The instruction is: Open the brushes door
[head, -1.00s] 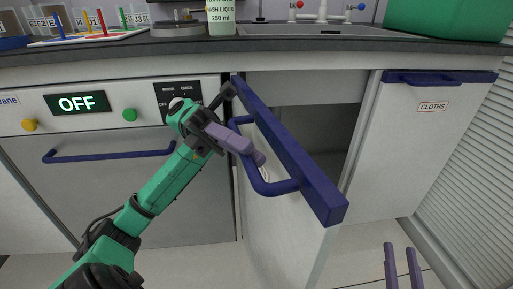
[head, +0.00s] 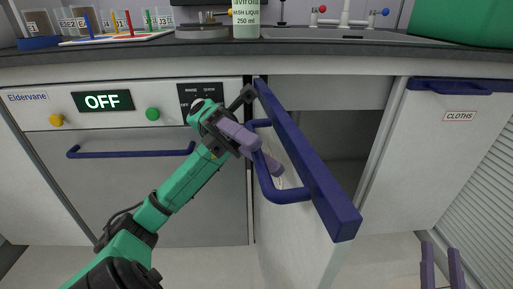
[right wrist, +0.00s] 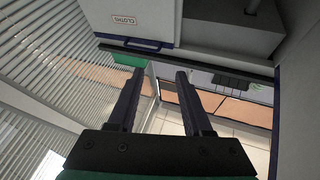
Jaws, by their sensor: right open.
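The white door (head: 290,225) below the counter stands ajar, swung out toward me with its hinge side at the left. It has a dark blue top rail (head: 310,165) and a blue loop handle (head: 285,196); its label is mostly hidden behind my fingers. My left gripper (head: 268,158) is at this handle, its purple fingers lying across the loop's upright bar; whether they are closed on it is unclear. My right gripper (head: 441,266) is low at the right edge of the head view, clear of the door. The right wrist view shows its fingers (right wrist: 160,100) apart and empty.
A cabinet interior (head: 335,140) shows behind the door. The CLOTHS door (head: 430,160) at right is shut. The oven-like unit (head: 140,190) with an OFF display is at left. A sink, a bottle (head: 245,18) and a green box (head: 460,22) stand on the counter above.

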